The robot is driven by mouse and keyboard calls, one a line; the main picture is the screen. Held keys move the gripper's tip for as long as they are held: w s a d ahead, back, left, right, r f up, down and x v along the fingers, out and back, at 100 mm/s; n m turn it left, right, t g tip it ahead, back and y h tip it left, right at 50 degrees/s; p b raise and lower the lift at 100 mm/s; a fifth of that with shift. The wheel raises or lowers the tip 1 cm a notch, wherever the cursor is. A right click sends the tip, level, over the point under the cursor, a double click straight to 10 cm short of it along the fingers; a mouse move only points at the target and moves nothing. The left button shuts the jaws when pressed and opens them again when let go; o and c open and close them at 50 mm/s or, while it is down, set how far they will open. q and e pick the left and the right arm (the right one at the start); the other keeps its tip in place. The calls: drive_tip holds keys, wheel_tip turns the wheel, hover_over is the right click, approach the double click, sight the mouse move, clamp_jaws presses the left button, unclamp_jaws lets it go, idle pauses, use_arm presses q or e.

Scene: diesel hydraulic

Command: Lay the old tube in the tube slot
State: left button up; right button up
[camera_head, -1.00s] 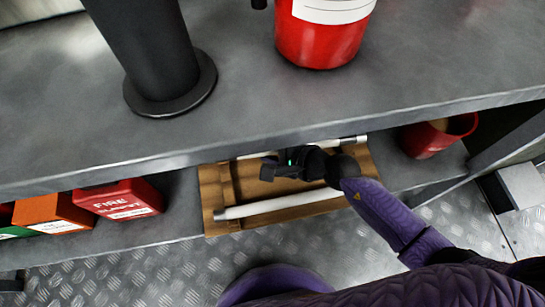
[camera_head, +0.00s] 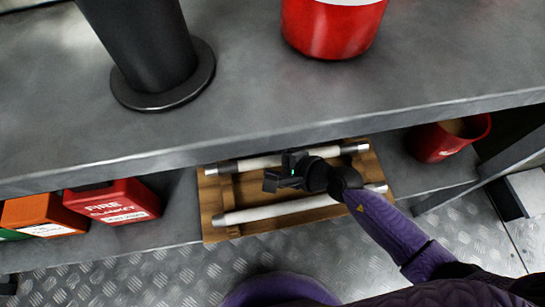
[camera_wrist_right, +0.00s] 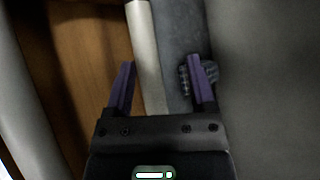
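A wooden tray (camera_head: 208,232) lies on the lower shelf, under the upper shelf's edge. A white tube with grey ends (camera_head: 300,208) lies along its front side. A second similar tube (camera_head: 255,163) lies along its back side; I cannot tell which tube is the old one. My right gripper (camera_head: 272,181) is over the tray between the two tubes in the head view. In the right wrist view the gripper (camera_wrist_right: 162,85) is open, with a tube (camera_wrist_right: 146,50) between its spread fingers and gaps at both sides. My left gripper is not in view.
A red fire box (camera_head: 115,203) and an orange box (camera_head: 43,213) stand left of the tray. A red mug (camera_head: 435,143) stands at the right. The upper shelf (camera_head: 270,95) overhangs the back, carrying a black cylinder (camera_head: 140,45) and a red container (camera_head: 333,28).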

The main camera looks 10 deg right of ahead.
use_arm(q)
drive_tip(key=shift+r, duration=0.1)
use_arm(e)
drive_tip(key=shift+r, duration=0.15)
drive_tip(key=shift+r+p, duration=0.3)
drive_tip(key=shift+p, duration=0.05)
drive_tip(key=shift+p+v, duration=0.5)
drive_tip(key=shift+v, duration=0.55)
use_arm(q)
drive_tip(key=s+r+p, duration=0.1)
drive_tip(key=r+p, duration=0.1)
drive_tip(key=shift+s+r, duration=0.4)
use_arm(e)
drive_tip(key=v, duration=0.9)
drive_tip(key=shift+s+d, duration=0.3)
